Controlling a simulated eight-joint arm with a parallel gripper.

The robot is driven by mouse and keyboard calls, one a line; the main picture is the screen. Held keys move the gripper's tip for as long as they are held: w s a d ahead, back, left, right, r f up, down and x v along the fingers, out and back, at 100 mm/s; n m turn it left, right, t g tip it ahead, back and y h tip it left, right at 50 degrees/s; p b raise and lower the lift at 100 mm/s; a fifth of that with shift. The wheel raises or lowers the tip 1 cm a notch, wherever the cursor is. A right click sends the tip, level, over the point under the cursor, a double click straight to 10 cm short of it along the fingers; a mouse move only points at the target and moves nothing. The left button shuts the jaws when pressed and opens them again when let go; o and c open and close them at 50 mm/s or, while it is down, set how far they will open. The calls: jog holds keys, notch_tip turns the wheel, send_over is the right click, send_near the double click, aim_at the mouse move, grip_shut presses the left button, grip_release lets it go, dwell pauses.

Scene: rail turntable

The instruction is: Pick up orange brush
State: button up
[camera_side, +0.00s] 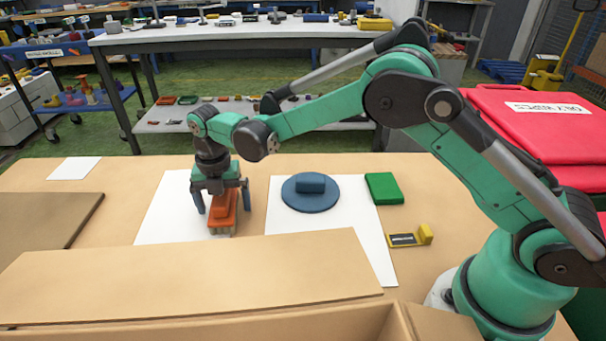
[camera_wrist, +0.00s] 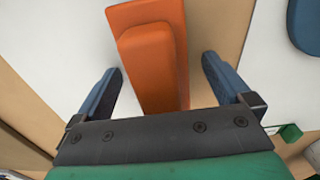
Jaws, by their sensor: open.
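The orange brush (camera_side: 222,212) stands on a white sheet (camera_side: 163,222) at the left middle of the table in the side view, its pale bristles facing down. In the wrist view the orange brush (camera_wrist: 152,58) reaches from the top edge down to the gripper body. My gripper (camera_side: 222,207) is over the brush, fingers pointing down, one on each side of it. In the wrist view my open gripper (camera_wrist: 161,76) shows a gap between each blue finger and the brush. The lower end of the brush is hidden behind the gripper body in that view.
A blue round piece with a block on top (camera_side: 310,197) and a green block (camera_side: 383,188) lie to the right. A yellow and black piece (camera_side: 412,238) is further right. A tan board (camera_side: 190,277) lies in front of the brush. Bare table shows behind.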

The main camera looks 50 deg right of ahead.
jog(key=c, duration=1.4)
jog(key=shift+r, duration=0.1)
notch_tip(320, 180, up, 20)
